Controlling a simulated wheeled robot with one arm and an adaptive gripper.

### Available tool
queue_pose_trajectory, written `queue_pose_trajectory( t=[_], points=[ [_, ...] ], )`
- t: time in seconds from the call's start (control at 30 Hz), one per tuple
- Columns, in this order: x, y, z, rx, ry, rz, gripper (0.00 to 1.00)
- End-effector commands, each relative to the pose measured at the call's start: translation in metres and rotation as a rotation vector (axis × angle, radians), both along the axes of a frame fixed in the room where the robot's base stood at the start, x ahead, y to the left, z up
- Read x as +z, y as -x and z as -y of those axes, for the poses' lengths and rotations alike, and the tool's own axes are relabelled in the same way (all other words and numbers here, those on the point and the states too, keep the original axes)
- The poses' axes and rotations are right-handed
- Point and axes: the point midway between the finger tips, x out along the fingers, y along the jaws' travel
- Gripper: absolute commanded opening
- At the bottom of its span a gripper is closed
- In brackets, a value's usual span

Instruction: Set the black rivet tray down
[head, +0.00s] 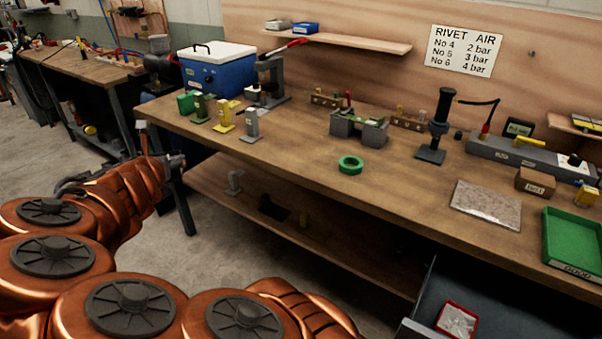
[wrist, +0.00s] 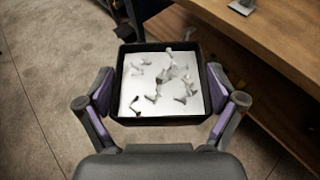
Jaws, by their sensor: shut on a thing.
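The black rivet tray (wrist: 160,121) is a square, dark-rimmed tray with a white inside. Several small grey rivets lie scattered in it. My gripper (wrist: 160,92) is shut on the tray, with one finger against its left side and one against its right side. The tray looks roughly level. In the wrist view it hangs over the concrete floor, left of the wooden bench edge (wrist: 235,60). In the head view my copper arm reaches to the left side of the workbench (head: 290,165), and I cannot make out the tray clearly there.
The bench top holds a green tape ring (head: 350,165), a grey stone plate (head: 486,205), a green bin (head: 575,240), a black stand (head: 438,130) and a blue cooler (head: 212,75). Bare wood lies around the tape ring. An open drawer (head: 480,305) holds a red-rimmed box (head: 458,322).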

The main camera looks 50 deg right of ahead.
Motion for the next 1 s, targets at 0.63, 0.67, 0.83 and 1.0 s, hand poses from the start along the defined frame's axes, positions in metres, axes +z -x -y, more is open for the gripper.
queue_pose_trajectory(
  t=[0.63, 0.67, 0.83, 1.0],
  points=[
    [-0.056, 0.185, 0.247, -0.759, 0.011, 0.005, 0.44],
    [-0.056, 0.191, 0.251, -0.777, 0.012, 0.005, 0.44],
    [-0.056, 0.213, 0.267, -0.844, 0.018, 0.007, 0.44],
    [-0.058, 0.211, 0.287, -0.856, 0.018, 0.005, 0.44]
  ],
)
